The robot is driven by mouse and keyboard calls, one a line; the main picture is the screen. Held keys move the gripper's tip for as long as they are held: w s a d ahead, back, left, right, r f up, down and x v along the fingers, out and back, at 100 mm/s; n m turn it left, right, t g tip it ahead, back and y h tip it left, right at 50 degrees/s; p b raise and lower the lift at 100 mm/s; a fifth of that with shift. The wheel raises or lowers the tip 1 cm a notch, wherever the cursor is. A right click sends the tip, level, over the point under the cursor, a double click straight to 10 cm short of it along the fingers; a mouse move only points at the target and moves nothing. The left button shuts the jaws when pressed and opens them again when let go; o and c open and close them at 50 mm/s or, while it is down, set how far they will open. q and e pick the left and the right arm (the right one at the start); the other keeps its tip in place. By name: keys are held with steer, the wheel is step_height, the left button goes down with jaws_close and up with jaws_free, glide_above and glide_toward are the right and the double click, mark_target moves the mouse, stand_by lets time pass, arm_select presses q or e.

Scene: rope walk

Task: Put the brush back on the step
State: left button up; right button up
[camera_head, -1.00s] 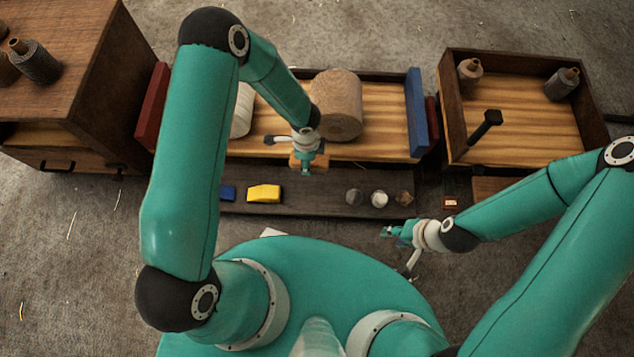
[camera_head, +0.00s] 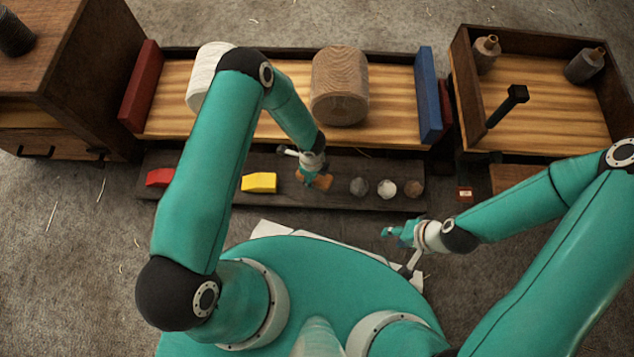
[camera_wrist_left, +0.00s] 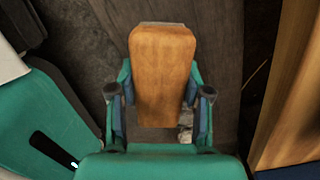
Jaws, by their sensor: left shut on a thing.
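The brush, a light brown wooden block (camera_wrist_left: 163,75), is clamped between the finger pads of my left gripper (camera_wrist_left: 160,98) in the left wrist view. In the head view the brush (camera_head: 322,182) shows partly beside my left gripper (camera_head: 311,176), over the dark step (camera_head: 215,193) in front of the bench. I cannot tell whether the brush touches the step. My right gripper (camera_head: 389,233) is in front of the step, apart from everything; its fingers are too small to read.
On the step, a yellow block (camera_head: 259,182) is left of the brush and several small round pieces (camera_head: 387,188) are right of it. A red block (camera_head: 159,177) is at the left end. Behind are the bench (camera_head: 270,125) with rolls and a tray (camera_head: 548,145) with bottles.

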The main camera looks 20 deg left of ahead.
arm_select(q)
step_height(320, 180, down, 6)
steer(key=shift+r+b, duration=0.1)
steer(key=shift+b, duration=0.9)
steer(key=o, duration=1.3)
